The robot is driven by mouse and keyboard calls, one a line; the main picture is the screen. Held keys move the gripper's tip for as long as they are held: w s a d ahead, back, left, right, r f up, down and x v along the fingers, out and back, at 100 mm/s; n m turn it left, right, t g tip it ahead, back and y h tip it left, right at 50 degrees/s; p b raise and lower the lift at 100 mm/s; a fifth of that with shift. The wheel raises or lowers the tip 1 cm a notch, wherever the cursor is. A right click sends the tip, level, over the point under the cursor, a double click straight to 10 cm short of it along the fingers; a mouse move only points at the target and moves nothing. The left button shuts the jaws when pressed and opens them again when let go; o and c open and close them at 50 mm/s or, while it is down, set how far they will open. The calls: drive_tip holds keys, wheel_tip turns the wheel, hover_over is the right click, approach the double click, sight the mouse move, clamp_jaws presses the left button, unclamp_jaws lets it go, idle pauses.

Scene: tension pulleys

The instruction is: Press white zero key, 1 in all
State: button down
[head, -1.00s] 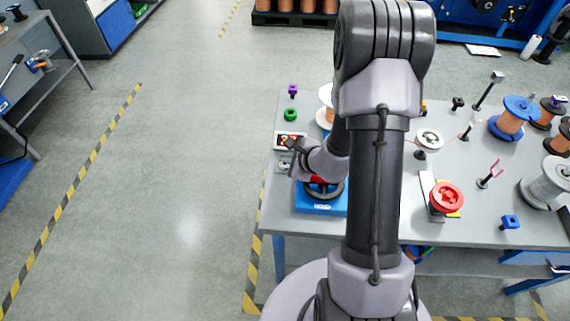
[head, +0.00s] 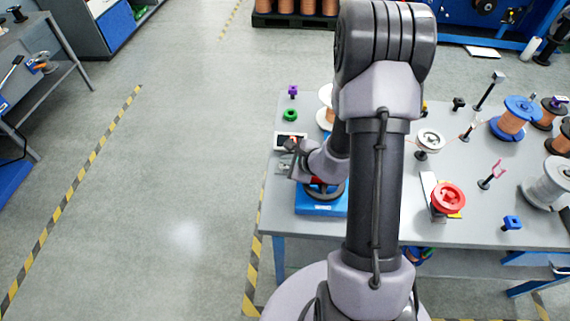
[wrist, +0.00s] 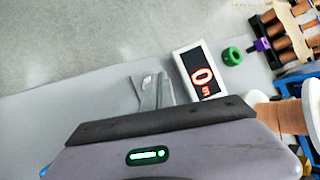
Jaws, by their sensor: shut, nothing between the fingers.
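A small white-framed display (wrist: 203,73) shows a red 0 with smaller red marks beside it in the wrist view. In the head view the display (head: 281,140) stands at the table's left edge, partly covered by my gripper. My gripper (wrist: 156,93) is shut and empty, with its grey tip just left of the display in the wrist view. A small pale patch shows at the tip; I cannot tell whether it is the white zero key or whether the tip touches it. The gripper's housing hides the area below.
A green ring (head: 290,115) and a purple-topped peg (head: 292,91) stand behind the display. A blue base (head: 312,208) with a dark wheel is in front. Copper spools (head: 511,121) and a red pulley (head: 447,197) are to the right. Open floor lies left.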

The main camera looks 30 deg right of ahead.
sight(287, 167)
drive_tip(key=shift+s+a+f+b, duration=0.15)
drive_tip(key=shift+s+f+b, duration=0.25)
drive_tip(key=shift+f, duration=0.1)
idle(0.5)
drive_tip(key=shift+w+r, duration=0.1)
drive_tip(key=shift+w+r+p, duration=0.1)
drive_tip(key=shift+r+p, duration=0.4)
drive_tip(key=shift+r, duration=0.3)
drive_tip(key=shift+d+r, duration=0.15)
drive_tip(key=shift+d, duration=0.05)
drive_tip(key=shift+w+r+p, duration=0.1)
drive_tip(key=shift+r+p, duration=1.6)
drive_tip(key=shift+r, duration=0.8)
